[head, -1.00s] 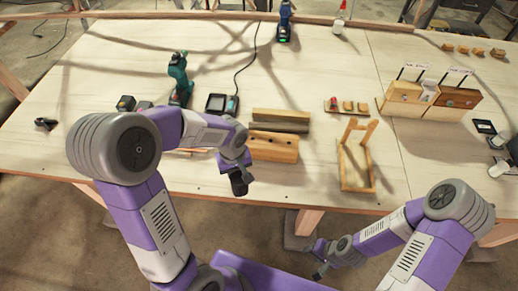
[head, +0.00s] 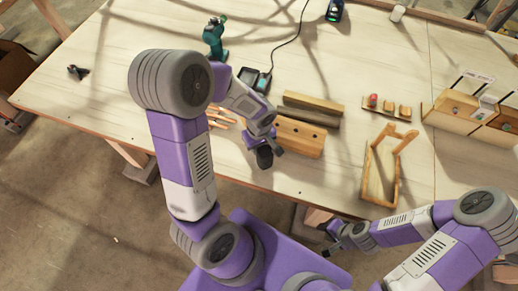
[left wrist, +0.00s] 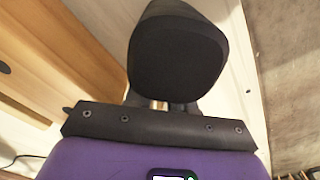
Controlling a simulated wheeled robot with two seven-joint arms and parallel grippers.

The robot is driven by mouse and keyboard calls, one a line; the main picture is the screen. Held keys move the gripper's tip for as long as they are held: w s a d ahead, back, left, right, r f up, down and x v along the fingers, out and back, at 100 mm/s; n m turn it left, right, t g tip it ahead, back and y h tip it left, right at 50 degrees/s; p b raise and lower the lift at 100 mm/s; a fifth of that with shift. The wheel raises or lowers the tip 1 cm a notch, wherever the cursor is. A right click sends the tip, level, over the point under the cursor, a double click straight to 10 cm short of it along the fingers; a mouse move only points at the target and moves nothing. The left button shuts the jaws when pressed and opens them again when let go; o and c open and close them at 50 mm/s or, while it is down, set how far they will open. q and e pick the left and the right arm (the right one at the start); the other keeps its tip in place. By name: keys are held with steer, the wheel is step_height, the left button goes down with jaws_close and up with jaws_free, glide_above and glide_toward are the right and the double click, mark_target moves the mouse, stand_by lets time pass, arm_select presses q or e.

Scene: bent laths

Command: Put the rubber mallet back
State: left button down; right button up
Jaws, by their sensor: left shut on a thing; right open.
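The rubber mallet shows in the head view as a black head (head: 264,158) at the end of my left arm. My left gripper (head: 262,142) is shut on it, just left of a wooden block with holes (head: 300,138), near the table's front edge. In the left wrist view the mallet's broad black head (left wrist: 177,52) fills the top middle, with a short bit of light handle below it; the rest of the handle is hidden. My right gripper (head: 331,240) is open and empty, low in front of the table.
A dark wooden bar lies behind the holed block. A wooden frame (head: 368,178) stands to the right, and a small rack (head: 388,107) behind it. A green drill (head: 214,38) and a charger (head: 254,79) are further back. The left tabletop is mostly clear.

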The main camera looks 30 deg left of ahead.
arm_select(q)
steer(key=shift+f, duration=0.75)
steer(key=shift+w, duration=0.1)
steer(key=shift+f, duration=0.1)
steer(key=shift+f+b, duration=0.15)
steer(key=shift+b, duration=0.2)
steer(key=c, duration=1)
jaws_free()
steer(key=shift+o, duration=0.2)
